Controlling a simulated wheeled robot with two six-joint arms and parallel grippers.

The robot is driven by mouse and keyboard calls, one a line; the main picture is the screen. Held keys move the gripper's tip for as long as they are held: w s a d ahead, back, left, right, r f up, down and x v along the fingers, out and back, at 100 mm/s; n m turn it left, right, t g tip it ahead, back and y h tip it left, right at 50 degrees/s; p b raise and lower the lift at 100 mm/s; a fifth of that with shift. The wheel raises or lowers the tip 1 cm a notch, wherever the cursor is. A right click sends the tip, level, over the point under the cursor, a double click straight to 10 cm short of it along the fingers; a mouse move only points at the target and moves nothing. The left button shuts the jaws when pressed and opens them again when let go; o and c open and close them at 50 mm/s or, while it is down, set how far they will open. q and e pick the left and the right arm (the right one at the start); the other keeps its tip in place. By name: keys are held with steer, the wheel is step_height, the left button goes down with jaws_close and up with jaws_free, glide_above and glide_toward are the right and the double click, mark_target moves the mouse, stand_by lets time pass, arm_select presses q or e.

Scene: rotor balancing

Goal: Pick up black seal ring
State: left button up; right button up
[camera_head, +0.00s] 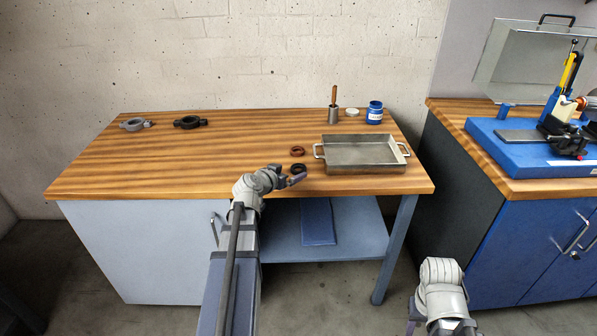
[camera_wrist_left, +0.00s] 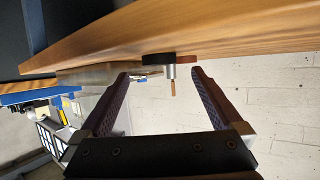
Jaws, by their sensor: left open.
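The black seal ring (camera_head: 299,168) lies flat on the wooden workbench (camera_head: 200,160), near its front edge and left of the metal tray. In the left wrist view the black ring (camera_wrist_left: 154,59) shows edge-on, ahead of and between the fingertips. My left gripper (camera_head: 291,179) is open and empty at the bench's front edge, just in front of the black ring. Its two fingers also frame the left wrist view (camera_wrist_left: 160,73). A reddish-brown ring (camera_head: 297,151) lies just behind the black one. My right gripper (camera_head: 411,327) is only partly visible at the bottom right, away from the bench.
A metal tray (camera_head: 362,168) with handles stands right of the rings. Behind it are a cup with a wooden-handled brush (camera_head: 333,114), a white lid (camera_head: 352,112) and a blue jar (camera_head: 374,113). Two clamp-like parts (camera_head: 135,124) (camera_head: 190,122) lie back left. The bench's left middle is clear.

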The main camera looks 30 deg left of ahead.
mark_target(301, 167)
arm_select(q)
steer(key=b+x, duration=0.1)
steer(key=x, duration=0.3)
steer(key=shift+w+f, duration=0.1)
steer(key=shift+f, duration=0.05)
steer(key=c, duration=1.4)
step_height(301, 167, up, 10)
steer(key=p, duration=1)
